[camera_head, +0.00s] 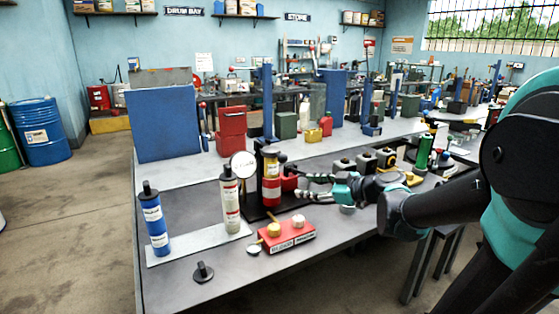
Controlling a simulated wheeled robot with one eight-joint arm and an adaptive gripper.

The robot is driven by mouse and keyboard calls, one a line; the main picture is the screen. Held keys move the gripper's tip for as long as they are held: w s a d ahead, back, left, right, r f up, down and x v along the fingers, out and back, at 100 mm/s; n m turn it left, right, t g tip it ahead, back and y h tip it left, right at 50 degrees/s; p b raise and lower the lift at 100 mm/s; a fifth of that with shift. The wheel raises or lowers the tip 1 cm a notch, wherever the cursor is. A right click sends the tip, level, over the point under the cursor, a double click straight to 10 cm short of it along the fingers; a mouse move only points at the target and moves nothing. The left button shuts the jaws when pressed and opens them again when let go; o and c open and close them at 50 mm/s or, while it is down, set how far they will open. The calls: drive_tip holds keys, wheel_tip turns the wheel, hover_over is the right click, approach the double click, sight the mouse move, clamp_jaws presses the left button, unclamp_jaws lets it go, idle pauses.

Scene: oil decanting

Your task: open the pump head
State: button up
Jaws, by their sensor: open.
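A red and gold cylinder (271,187) with a dark head (270,152) stands upright on a dark plate on the grey workbench. I take this dark top to be the pump head, but its details are too small to tell its state. My gripper (306,187) is just right of the cylinder, with its fingers pointing left. Its jaws are open, and a red object (289,179) shows behind them beside the cylinder. I cannot tell whether the fingers touch anything.
A white cartridge (230,203) and a blue cartridge (153,220) stand on a pale strip at left. A red block (287,238) with knobs and a small black part (203,272) lie near the front edge. Blue panels and several tools crowd the back.

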sight(287, 160)
drive_tip(key=s+d+r+m+t+y, duration=0.1)
drive_tip(key=d+r+m+t, duration=0.2)
drive_tip(key=r+t, duration=0.1)
drive_tip(key=x, duration=1.7)
drive_tip(key=shift+w+r, duration=0.1)
drive_tip(key=shift+d, duration=0.1)
drive_tip(key=shift+c, duration=0.5)
clamp_jaws()
